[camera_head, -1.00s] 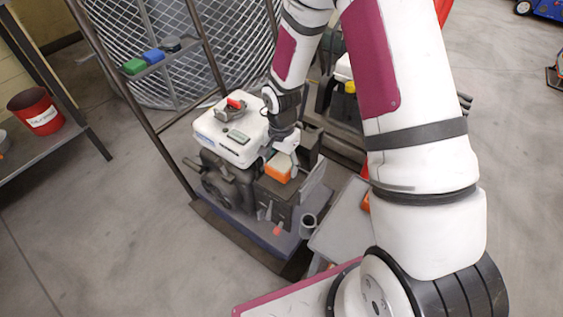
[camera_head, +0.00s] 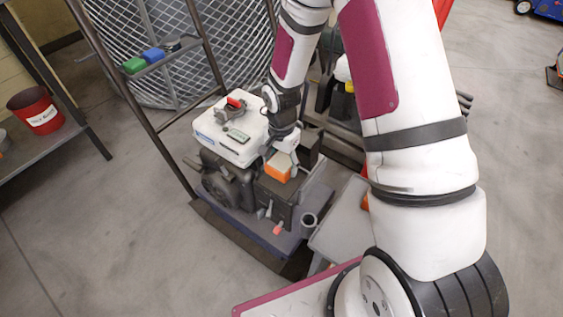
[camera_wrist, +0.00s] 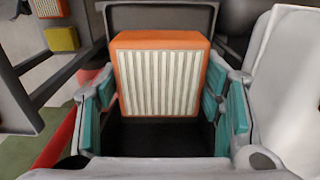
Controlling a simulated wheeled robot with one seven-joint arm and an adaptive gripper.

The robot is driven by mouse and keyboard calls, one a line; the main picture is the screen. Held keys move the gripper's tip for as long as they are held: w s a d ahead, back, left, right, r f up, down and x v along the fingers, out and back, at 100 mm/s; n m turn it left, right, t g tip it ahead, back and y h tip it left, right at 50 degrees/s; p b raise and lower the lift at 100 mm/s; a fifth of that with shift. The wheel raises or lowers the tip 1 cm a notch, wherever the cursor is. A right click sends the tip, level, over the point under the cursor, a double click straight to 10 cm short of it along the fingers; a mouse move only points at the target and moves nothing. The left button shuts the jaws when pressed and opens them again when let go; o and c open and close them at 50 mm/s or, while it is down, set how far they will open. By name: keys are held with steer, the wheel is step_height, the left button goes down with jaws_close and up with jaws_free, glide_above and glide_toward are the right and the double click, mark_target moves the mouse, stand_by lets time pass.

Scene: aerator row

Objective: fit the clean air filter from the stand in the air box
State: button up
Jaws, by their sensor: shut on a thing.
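The clean air filter (camera_head: 278,171) has an orange frame; its pale pleated face shows in the wrist view (camera_wrist: 160,82). My gripper (camera_head: 283,152) is shut on it, with teal finger pads at its left and right sides in the wrist view (camera_wrist: 160,98). The dark air box (camera_head: 275,197) is on the near side of the white-topped engine. The filter is at the box's top opening, and dark box walls surround it in the wrist view. How deep it sits, and whether it touches the floor of the box, I cannot tell.
The engine's white cover (camera_head: 232,135) is left of my gripper. A raised grey panel (camera_head: 317,180) stands right of the box. A red bucket (camera_head: 35,109) is on the left shelf.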

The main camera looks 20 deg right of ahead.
steer(key=shift+f, duration=0.2)
steer(key=shift+f+b, duration=0.35)
steer(key=shift+b, duration=0.05)
steer(key=shift+f+b, duration=0.6)
steer(key=shift+f, duration=0.15)
stand_by(0.6)
steer(key=shift+f, duration=0.35)
steer(key=shift+f+b, duration=0.1)
steer(key=shift+b, duration=0.25)
steer(key=shift+r+p, duration=1.45)
steer(key=shift+r, duration=0.55)
steer(key=shift+f+b, duration=1.3)
steer(key=shift+f, duration=0.45)
stand_by(1.1)
steer(key=shift+r+p, duration=1.3)
steer(key=shift+r, duration=0.5)
